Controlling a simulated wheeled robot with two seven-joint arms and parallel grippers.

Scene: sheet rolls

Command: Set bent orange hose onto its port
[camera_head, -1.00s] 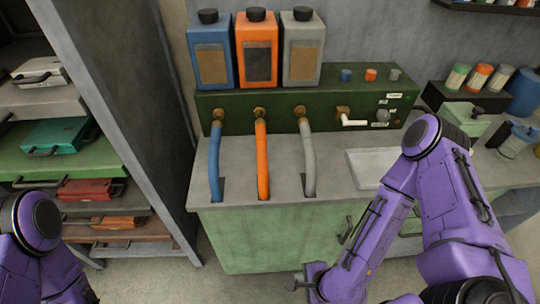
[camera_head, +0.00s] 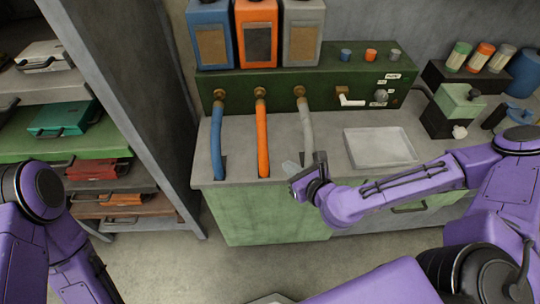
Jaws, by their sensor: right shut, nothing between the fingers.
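The orange hose (camera_head: 263,140) runs nearly straight from a brass port (camera_head: 261,93) on the green panel down to the counter. Its upper end meets the port; I cannot tell how firmly it is seated. A blue hose (camera_head: 216,145) is on its left and a grey hose (camera_head: 306,128) on its right, each at its own brass port. My right gripper (camera_head: 292,168) is shut and empty at the counter's front edge, just right of the orange hose's lower end and below the grey hose. My left arm shows at the lower left, but its gripper is out of view.
Blue, orange and grey containers (camera_head: 257,35) stand on the green panel box (camera_head: 325,82). A white tray (camera_head: 380,147) lies on the counter to the right. A shelf with cases (camera_head: 62,117) stands at the left. Small containers and bottles crowd the far right.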

